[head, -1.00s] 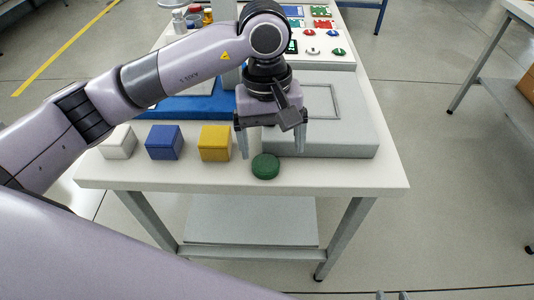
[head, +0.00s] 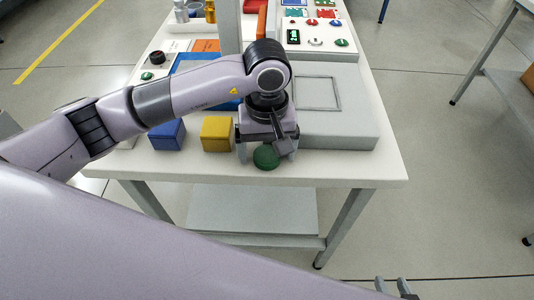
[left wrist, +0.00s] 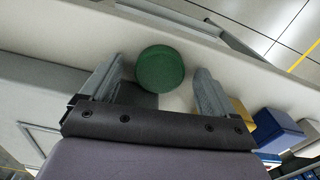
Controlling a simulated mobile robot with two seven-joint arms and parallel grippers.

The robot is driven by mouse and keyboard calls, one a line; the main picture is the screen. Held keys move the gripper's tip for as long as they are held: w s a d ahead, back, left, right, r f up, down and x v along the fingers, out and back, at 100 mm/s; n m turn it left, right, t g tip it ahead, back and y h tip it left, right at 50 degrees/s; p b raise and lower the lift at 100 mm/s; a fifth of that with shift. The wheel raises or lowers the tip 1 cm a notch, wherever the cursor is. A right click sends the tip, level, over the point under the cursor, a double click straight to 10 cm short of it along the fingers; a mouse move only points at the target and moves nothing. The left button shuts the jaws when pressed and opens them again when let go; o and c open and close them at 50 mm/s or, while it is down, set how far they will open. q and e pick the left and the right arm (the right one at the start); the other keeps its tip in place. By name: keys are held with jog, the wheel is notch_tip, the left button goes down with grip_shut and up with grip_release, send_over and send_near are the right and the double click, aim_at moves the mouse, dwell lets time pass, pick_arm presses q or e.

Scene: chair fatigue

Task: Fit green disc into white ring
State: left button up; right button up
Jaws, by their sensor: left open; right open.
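The green disc (head: 266,157) lies flat near the front edge of the white table. It also shows in the left wrist view (left wrist: 160,68). My left gripper (head: 267,153) is open and low over the table, with one finger on each side of the disc. In the left wrist view a gap shows between the disc and the fingers. A small pale ring-like shape (head: 315,42) sits on the white panel at the back; I cannot tell surely that it is the white ring. My right gripper (head: 393,285) is open and empty at the bottom edge, only its fingertips showing.
A blue block (head: 167,135) and a yellow block (head: 217,133) stand left of my left gripper. A raised grey slab (head: 350,120) with a square outline lies behind and to the right. The table's front right corner (head: 375,170) is clear.

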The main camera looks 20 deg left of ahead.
pick_arm(q)
jog(key=c, duration=1.2)
jog(key=shift+c, duration=0.4)
jog(key=shift+r, duration=0.15)
